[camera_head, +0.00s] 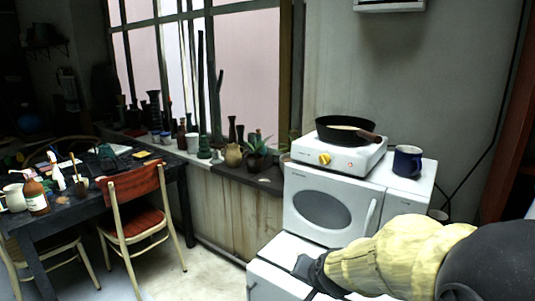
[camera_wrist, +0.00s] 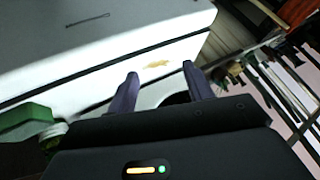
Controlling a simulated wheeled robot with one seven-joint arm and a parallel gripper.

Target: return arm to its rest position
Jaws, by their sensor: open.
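My gripper shows in the wrist view (camera_wrist: 160,88) with its two dark fingers spread apart and nothing between them. In the head view my arm, in a yellow cover, reaches in from the right, and my gripper (camera_head: 304,268) is over the white surface (camera_head: 275,252) in front of the white oven. I cannot tell from the head view whether it touches that surface. In the wrist view a white box-like thing with a grey top (camera_wrist: 100,35) lies beyond the fingers.
A white oven (camera_head: 318,206) carries a hot plate (camera_head: 345,158) with a black pan (camera_head: 345,131). A dark blue mug (camera_head: 407,160) stands to its right. A red chair (camera_head: 133,183) and a cluttered dark table (camera_head: 60,222) are at left. Pots line the window sill. Floor shows between chair and oven.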

